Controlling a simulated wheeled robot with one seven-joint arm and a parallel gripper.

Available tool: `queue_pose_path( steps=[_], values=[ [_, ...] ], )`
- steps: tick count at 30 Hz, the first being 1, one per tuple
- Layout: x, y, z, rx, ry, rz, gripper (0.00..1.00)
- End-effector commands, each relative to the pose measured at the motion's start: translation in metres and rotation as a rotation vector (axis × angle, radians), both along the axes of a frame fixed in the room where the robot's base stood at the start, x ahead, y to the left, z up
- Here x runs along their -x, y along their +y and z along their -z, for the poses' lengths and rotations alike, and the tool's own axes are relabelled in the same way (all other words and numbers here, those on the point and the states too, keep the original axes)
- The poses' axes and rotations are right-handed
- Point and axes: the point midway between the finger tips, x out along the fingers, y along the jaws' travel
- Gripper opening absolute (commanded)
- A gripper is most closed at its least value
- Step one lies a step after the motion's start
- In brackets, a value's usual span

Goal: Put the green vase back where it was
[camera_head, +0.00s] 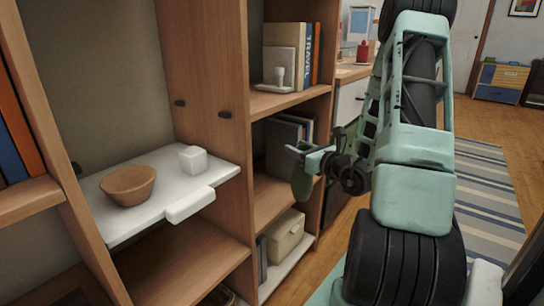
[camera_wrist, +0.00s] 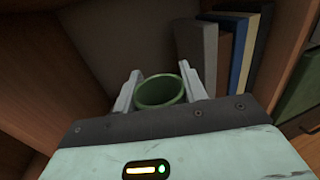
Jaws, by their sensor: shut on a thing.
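The green vase (camera_wrist: 160,92) sits between the two fingers of my gripper (camera_wrist: 160,88) in the wrist view, its round open rim facing the camera. My gripper is shut on it. In the head view, my gripper (camera_head: 303,150) is in front of the right-hand shelf column at about middle-shelf height. The vase (camera_head: 302,183) shows there as a dark green shape below the fingers, partly covered by them. Its base is hidden in the wrist view, and I cannot tell whether it touches a shelf.
Several books (camera_wrist: 225,55) stand behind and right of the vase. A white shelf (camera_head: 120,215) at left holds a brown bowl (camera_head: 128,186) and a white cube (camera_head: 193,159). Upright wooden panels divide the bays. A beige box (camera_head: 285,238) sits on the lower shelf.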

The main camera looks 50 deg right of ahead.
Motion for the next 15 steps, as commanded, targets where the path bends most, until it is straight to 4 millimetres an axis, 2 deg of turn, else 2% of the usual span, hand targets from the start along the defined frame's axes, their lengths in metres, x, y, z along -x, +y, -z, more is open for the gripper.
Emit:
queue_pose_path(
  steps=[7,15],
  values=[
    [-0.01,0.0,0.0,0.003,-0.006,0.0,0.0],
    [-0.045,-0.007,-0.001,0.002,-0.007,-0.002,0.0]
  ],
)
